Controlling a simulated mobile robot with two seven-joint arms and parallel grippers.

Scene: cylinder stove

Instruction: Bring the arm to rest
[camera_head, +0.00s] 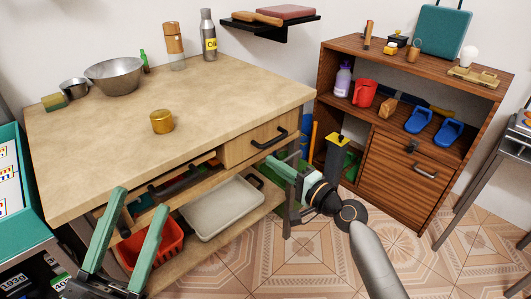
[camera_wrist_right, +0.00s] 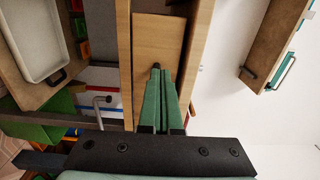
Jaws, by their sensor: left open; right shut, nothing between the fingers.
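My left gripper (camera_head: 141,199) is open and empty, with its two green fingers apart in front of the table's near left edge. My right gripper (camera_head: 270,160) is shut with nothing between its fingers, close to the table's right front, below the drawer (camera_head: 262,138) with the black handle. In the right wrist view the right gripper's green fingers (camera_wrist_right: 156,70) lie together and point at a wooden panel (camera_wrist_right: 158,42). I cannot tell whether they touch it. A gold cylinder (camera_head: 161,122) stands upright on the table, away from both grippers.
The wooden table (camera_head: 220,85) also bears a metal bowl (camera_head: 114,76) and bottles at the back. Below it are a white tray (camera_head: 222,207) and a red basket (camera_head: 150,246). A brown cabinet (camera_head: 400,180) stands at right. Tiled floor (camera_head: 320,255) lies open between them.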

